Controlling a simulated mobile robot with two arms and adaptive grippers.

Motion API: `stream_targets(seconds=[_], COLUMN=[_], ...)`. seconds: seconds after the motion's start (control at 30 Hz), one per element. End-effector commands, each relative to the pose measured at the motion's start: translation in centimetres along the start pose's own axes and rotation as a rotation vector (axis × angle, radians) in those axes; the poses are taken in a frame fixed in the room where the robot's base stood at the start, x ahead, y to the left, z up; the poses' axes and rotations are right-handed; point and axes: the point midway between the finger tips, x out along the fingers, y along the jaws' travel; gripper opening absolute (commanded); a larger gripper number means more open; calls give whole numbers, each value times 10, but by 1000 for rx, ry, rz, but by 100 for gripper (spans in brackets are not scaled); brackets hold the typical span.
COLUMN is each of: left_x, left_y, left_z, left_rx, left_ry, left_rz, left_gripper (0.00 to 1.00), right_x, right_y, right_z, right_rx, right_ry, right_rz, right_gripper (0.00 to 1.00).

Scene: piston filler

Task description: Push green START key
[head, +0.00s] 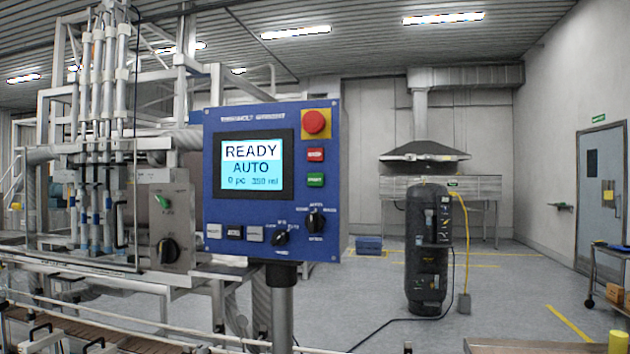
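The panel's screen (253,165) reads READY, AUTO, 0 pc and 350 ml. Nothing covers the green key. Neither of my grippers shows in the head view.
Two black rotary knobs (316,219) and several small keys sit low on the panel, which stands on a grey post (284,300). Filler machinery (105,150) is at the left. A dark tank (428,250) stands behind on open floor.

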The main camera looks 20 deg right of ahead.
Motion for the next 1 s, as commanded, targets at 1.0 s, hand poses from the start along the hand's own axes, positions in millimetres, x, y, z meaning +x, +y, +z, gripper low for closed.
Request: stream_targets(seconds=[1.0], left_x=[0], left_y=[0], left_z=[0], left_rx=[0], left_ry=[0], left_rz=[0], left_gripper=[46], right_x=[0], right_y=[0], right_z=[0], right_rx=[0], right_ry=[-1], right_rz=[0], right_gripper=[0])
